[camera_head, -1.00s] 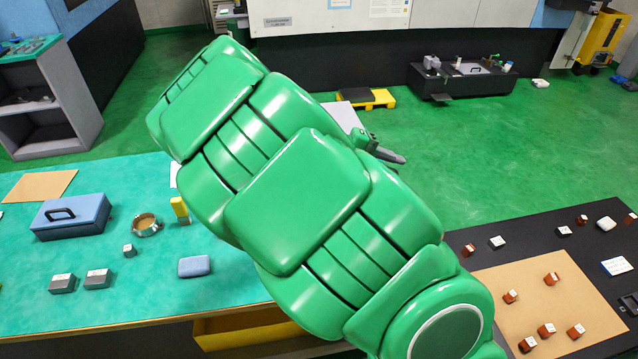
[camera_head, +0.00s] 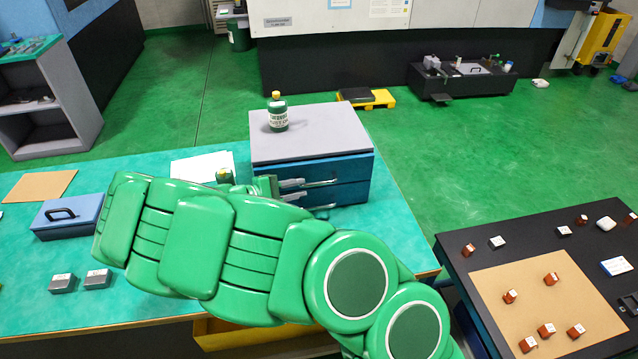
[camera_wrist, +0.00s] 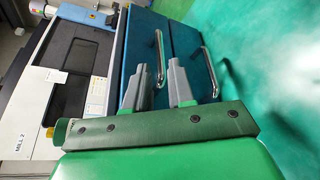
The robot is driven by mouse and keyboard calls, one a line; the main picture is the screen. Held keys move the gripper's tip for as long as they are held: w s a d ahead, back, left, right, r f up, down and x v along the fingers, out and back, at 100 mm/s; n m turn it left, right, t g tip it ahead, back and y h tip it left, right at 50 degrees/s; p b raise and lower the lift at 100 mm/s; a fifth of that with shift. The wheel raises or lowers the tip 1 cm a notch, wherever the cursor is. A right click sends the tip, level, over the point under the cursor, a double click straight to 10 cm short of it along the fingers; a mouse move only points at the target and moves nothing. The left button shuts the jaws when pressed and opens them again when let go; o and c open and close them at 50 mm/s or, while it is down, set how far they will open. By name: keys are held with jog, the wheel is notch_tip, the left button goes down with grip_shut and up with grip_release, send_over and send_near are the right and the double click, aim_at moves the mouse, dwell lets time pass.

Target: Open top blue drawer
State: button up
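A cabinet with a grey top (camera_head: 300,135) and two blue drawers stands on the teal table. The top blue drawer (camera_head: 345,168) looks closed, and its front also shows in the wrist view (camera_wrist: 141,38). Its bar handle (camera_wrist: 157,50) shows left of the lower drawer's handle (camera_wrist: 210,72) in the tilted wrist view. My gripper (camera_head: 305,189) is at the drawer front, fingers pointing right. In the wrist view my gripper (camera_wrist: 160,72) is open, with a finger on either side of the top handle. I cannot tell whether they touch it.
A green bottle (camera_head: 277,115) with a yellow cap stands on the cabinet. White paper (camera_head: 200,168), a blue toolbox (camera_head: 68,217) and grey blocks (camera_head: 97,279) are on the table. A dark table (camera_head: 455,262) with small parts stands at right; green floor lies between.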

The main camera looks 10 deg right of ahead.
aim_at(314, 184)
jog(key=shift+x, duration=3.75)
grip_shut()
